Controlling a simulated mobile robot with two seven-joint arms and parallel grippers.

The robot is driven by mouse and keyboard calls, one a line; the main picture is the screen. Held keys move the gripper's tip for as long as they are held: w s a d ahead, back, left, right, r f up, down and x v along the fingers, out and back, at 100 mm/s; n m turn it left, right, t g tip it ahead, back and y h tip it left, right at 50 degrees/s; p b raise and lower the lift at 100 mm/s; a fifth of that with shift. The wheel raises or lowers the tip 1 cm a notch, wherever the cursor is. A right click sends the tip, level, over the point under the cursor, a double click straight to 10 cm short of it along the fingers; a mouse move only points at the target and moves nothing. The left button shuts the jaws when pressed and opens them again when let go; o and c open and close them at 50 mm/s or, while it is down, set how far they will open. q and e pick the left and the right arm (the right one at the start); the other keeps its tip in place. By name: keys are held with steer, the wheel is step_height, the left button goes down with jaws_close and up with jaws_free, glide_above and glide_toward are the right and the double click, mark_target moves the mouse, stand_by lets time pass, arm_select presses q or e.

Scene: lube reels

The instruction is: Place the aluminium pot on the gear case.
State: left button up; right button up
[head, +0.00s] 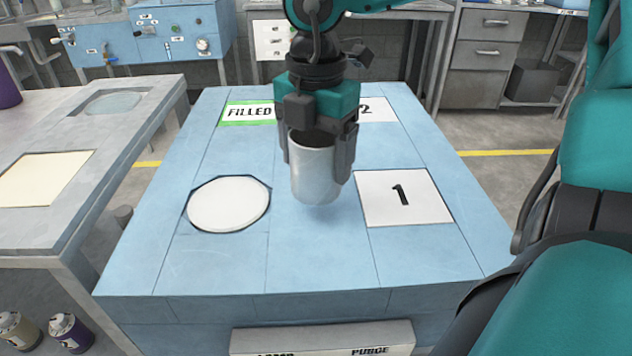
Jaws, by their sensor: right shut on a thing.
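The aluminium pot (314,172) is a plain silver-grey cylinder with a dark open top. My right gripper (318,155) points down from the top of the view and is shut on the pot, one finger on each side. The pot is upright above the middle of a large blue block (300,265), with a faint shadow under it; it looks slightly clear of the surface. No label names the gear case, so I cannot tell for sure whether this blue block is it. My left gripper is not in view.
The blue top bears a white round plate (229,204), a square marked 1 (402,197), a partly hidden square marked 2 (383,109) and a green-edged FILLED label (248,112). A grey bench (115,150) stands at left. Spray cans (70,332) are at lower left.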

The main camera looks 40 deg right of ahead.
mark_target(316, 180)
step_height(316, 180, down, 5)
steer(key=shift+r+b, duration=0.2)
steer(key=shift+b, duration=0.2)
steer(key=shift+f, duration=0.1)
steer(key=o, duration=1)
